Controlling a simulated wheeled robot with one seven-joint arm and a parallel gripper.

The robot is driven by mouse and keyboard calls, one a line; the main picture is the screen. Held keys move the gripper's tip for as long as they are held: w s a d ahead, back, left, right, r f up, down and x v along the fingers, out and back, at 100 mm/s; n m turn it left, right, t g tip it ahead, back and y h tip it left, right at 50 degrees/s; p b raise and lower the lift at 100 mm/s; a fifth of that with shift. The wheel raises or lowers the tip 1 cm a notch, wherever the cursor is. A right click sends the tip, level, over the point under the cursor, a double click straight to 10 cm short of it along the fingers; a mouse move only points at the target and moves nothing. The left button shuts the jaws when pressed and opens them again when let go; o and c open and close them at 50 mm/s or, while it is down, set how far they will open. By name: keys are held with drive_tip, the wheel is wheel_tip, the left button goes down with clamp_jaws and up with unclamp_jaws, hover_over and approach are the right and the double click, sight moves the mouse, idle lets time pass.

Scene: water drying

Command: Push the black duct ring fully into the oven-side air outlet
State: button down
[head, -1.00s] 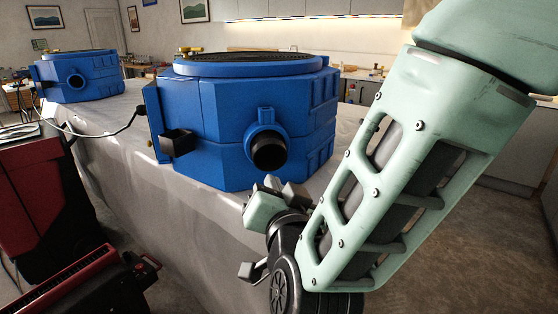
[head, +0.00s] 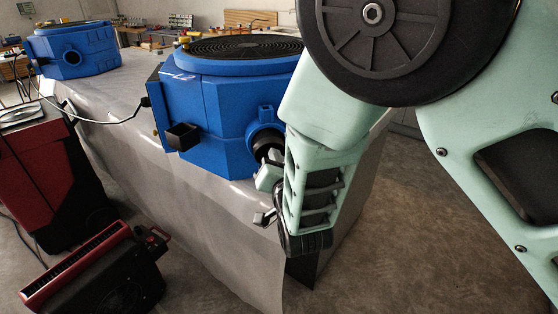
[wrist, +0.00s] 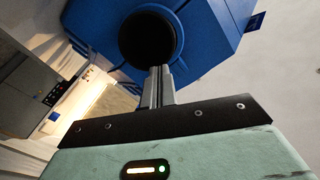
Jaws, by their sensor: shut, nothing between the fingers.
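The black duct ring (head: 266,146) sits at the round blue air outlet (head: 258,131) on the front of the nearer blue oven (head: 205,110). Part of it sticks out of the outlet, and its right side is hidden behind my arm. In the wrist view the ring (wrist: 147,38) is a dark round opening straight ahead. My gripper (head: 275,160) is shut and empty, just in front of the ring. In the wrist view its fingertips (wrist: 160,70) overlap the ring's lower edge. I cannot tell whether they touch it.
The oven stands on a grey cloth-covered table (head: 130,125). A black square box (head: 182,136) juts from its front. A second blue oven (head: 75,50) stands farther back. A red-and-black unit (head: 100,270) is on the floor at left. The floor at right is clear.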

drive_tip(key=shift+x, duration=1.15)
drive_tip(key=shift+w+a, duration=0.15)
drive_tip(key=shift+w, duration=0.4)
